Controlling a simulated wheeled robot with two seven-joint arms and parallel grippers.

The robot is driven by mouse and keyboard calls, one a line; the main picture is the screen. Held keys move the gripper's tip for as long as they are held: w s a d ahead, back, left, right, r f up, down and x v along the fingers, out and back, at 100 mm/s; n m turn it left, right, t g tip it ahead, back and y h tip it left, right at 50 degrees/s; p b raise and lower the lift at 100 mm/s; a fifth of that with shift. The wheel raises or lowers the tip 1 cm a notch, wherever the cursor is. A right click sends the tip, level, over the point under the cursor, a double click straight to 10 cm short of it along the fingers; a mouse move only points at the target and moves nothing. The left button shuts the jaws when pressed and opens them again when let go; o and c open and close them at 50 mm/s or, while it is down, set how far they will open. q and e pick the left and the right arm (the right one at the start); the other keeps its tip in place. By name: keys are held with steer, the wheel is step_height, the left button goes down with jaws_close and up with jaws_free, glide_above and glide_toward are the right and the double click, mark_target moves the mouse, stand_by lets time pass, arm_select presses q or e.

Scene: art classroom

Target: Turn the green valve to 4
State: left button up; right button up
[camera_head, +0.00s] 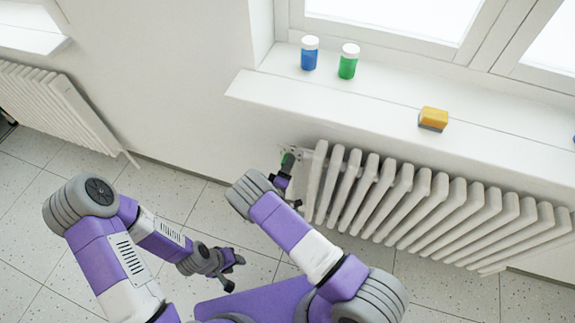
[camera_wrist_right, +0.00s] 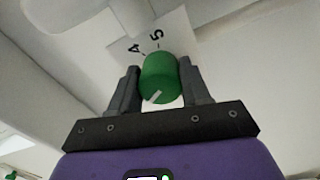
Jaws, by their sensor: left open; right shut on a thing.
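The green valve (camera_head: 288,160) is a small round knob at the left end of the radiator, below the window sill. In the right wrist view the valve (camera_wrist_right: 158,72) sits between the two fingers of my right gripper (camera_wrist_right: 158,68), which is shut on it. A white stripe shows on the knob's near lower part. A white plate (camera_wrist_right: 172,33) behind the knob carries the numbers 4 and 5, each with a short tick, above the knob; other numbers are hidden or out of view. My left gripper (camera_head: 230,271) is open and empty above the floor.
The white radiator (camera_head: 410,200) extends right from the valve. Another radiator (camera_head: 55,105) is at left. The tiled floor between is clear.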

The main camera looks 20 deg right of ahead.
steer(key=m, duration=0.4)
steer(key=shift+f+m+b, duration=0.15)
steer(key=shift+m+b, duration=0.15)
steer(key=shift+m, duration=0.1)
steer(key=m+b, duration=0.1)
steer(key=m, duration=0.3)
steer(key=shift+a+m, duration=0.1)
steer(key=shift+m, duration=0.2)
steer(key=shift+f+m+b, duration=0.1)
steer(key=shift+m+b, duration=0.45)
steer(key=shift+m, duration=0.35)
steer(key=m+b, duration=0.2)
steer(key=m, duration=0.1)
steer(key=shift+m, duration=0.3)
steer(key=shift+m+b, duration=0.65)
steer(key=shift+m, duration=0.85)
steer(key=shift+a, duration=0.1)
steer(key=o, duration=1)
steer(key=shift+w+r, duration=0.1)
steer(key=shift+r, duration=0.1)
